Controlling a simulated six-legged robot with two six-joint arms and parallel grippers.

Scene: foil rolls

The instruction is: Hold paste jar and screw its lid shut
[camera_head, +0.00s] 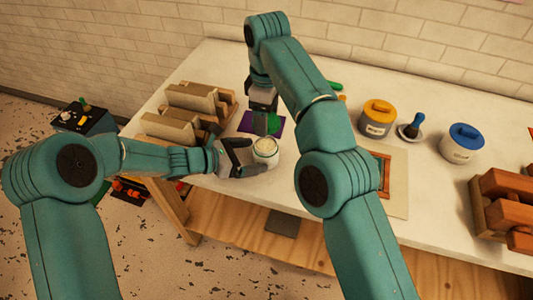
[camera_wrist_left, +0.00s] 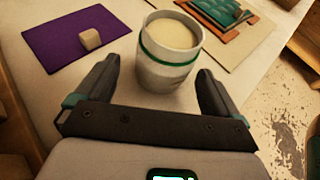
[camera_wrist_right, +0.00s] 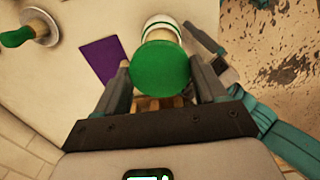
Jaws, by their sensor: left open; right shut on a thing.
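The paste jar (camera_head: 265,152) is white with a green band and stands upright and open on the table, pale paste showing inside. It also shows in the left wrist view (camera_wrist_left: 168,72). My left gripper (camera_head: 242,160) is open, its fingers on either side of the jar's near part, with gaps visible. My right gripper (camera_head: 266,122) is shut on the green lid (camera_wrist_right: 160,68), holding it above the table just behind the jar. In the right wrist view the lid partly hides the jar (camera_wrist_right: 163,26).
A purple mat (camera_wrist_left: 75,42) with a small beige cube (camera_wrist_left: 90,39) lies beside the jar. Yellow-lidded (camera_head: 377,119) and blue-lidded (camera_head: 461,143) pots stand to the right, a blue-handled tool (camera_head: 413,126) between them. Wooden racks (camera_head: 200,100) stand left; brown blocks (camera_head: 505,205) lie far right.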

